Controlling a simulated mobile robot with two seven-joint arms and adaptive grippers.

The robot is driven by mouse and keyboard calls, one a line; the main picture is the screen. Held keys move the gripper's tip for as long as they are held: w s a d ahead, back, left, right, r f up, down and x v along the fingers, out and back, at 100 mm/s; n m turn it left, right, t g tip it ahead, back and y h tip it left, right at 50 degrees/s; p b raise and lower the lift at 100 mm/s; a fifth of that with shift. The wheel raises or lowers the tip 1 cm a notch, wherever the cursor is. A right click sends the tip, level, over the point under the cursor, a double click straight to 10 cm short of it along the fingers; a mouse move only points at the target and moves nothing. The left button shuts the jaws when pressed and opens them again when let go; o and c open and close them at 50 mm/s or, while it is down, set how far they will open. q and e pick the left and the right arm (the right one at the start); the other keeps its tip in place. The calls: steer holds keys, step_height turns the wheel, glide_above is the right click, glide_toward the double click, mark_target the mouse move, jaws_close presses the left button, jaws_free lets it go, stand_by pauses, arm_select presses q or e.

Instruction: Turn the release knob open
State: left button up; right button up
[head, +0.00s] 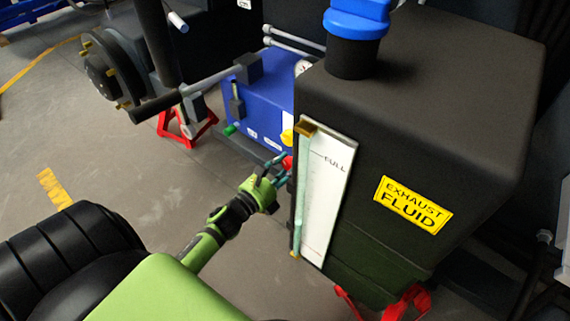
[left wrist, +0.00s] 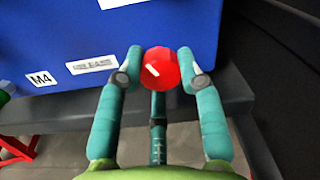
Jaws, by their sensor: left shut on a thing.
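The release knob (left wrist: 160,69) is round and red with a white mark, on the front of a blue box (left wrist: 190,25). In the left wrist view the two teal fingers of my left gripper (left wrist: 160,70) stand on either side of the knob, shut on it. In the head view the red knob (head: 287,162) shows small on the lower right of the blue box (head: 262,105). My right gripper is not in view.
A large black exhaust fluid tank (head: 440,120) with a blue cap (head: 357,18) and a white level gauge (head: 325,195) stands close right of my left gripper. A red stand (head: 187,128) is at the left. Open floor (head: 110,150) lies left of my arm.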

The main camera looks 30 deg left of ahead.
arm_select(q)
steer(key=n, duration=0.3)
steer(key=shift+d+f+p, duration=0.1)
steer(key=shift+p, duration=0.3)
steer(key=n+p, duration=0.1)
steer(key=n, duration=0.3)
steer(key=shift+s+d, duration=0.1)
steer(key=n+p, duration=0.2)
steer(key=n, duration=0.6)
steer(key=n+p, duration=0.3)
steer(key=n, duration=0.4)
steer(key=n+y+p, duration=0.1)
steer(key=n+p, duration=0.1)
steer(key=n, duration=0.6)
steer(key=shift+r+n+p, duration=0.25)
steer(key=shift+n+p, duration=0.05)
steer(key=shift+p, duration=0.1)
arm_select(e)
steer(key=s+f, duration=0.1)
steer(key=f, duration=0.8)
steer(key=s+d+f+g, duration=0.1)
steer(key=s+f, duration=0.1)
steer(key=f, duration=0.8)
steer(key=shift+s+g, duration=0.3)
